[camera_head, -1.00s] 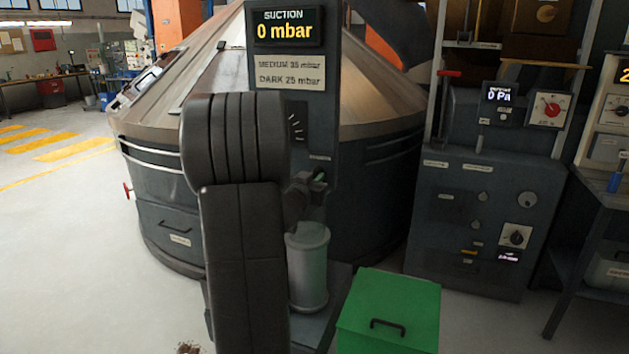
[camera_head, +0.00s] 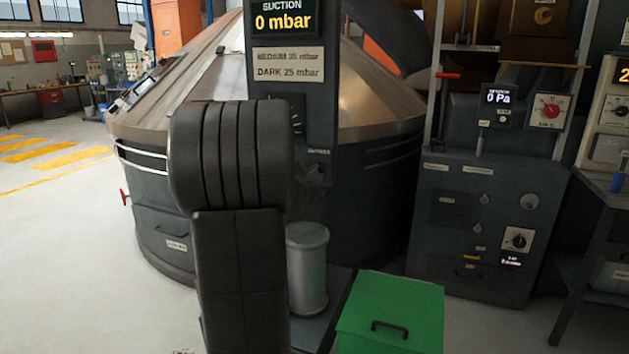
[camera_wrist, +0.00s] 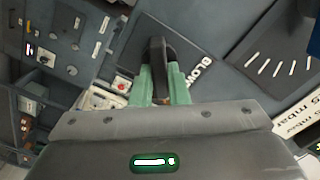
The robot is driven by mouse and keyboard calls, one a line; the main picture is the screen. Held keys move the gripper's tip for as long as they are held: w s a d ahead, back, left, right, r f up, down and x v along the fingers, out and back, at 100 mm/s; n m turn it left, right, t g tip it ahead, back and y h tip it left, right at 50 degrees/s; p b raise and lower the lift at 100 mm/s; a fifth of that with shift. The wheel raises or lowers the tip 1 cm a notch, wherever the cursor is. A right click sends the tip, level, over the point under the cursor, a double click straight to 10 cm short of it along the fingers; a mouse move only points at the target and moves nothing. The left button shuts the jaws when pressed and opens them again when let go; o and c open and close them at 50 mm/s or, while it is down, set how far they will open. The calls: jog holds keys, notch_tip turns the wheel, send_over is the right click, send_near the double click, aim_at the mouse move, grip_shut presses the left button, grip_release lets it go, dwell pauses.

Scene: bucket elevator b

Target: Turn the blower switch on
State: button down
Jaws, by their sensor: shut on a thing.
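In the wrist view the black blower switch (camera_wrist: 157,48) stands out from a grey panel, beside white lettering of which "BLOW" can be read. My gripper (camera_wrist: 163,78) has its green fingers on both sides of the switch handle and is shut on it. In the head view my dark arm rises in front of the suction column (camera_head: 318,110) and hides most of the gripper and the switch. The suction display (camera_head: 283,18) on this column reads 0 mbar.
A green box (camera_head: 390,312) and a grey cylinder (camera_head: 307,268) stand below the column. A grey control cabinet (camera_head: 484,225) with knobs is to the right, and a large conical vessel (camera_head: 375,140) is behind. Open floor lies to the left.

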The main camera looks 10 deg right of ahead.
jog(key=shift+f+m+b, duration=0.15)
jog(key=shift+m+b, duration=0.8)
jog(key=shift+m, duration=0.9)
jog(key=shift+f+m+b, duration=0.15)
jog(key=shift+m+b, duration=0.75)
jog(key=shift+m, duration=0.95)
jog(key=c, duration=1.4)
grip_release()
jog(key=shift+s, duration=0.1)
jog(key=v, duration=1.3)
jog(key=shift+s+a, duration=0.25)
jog(key=shift+s, duration=0.05)
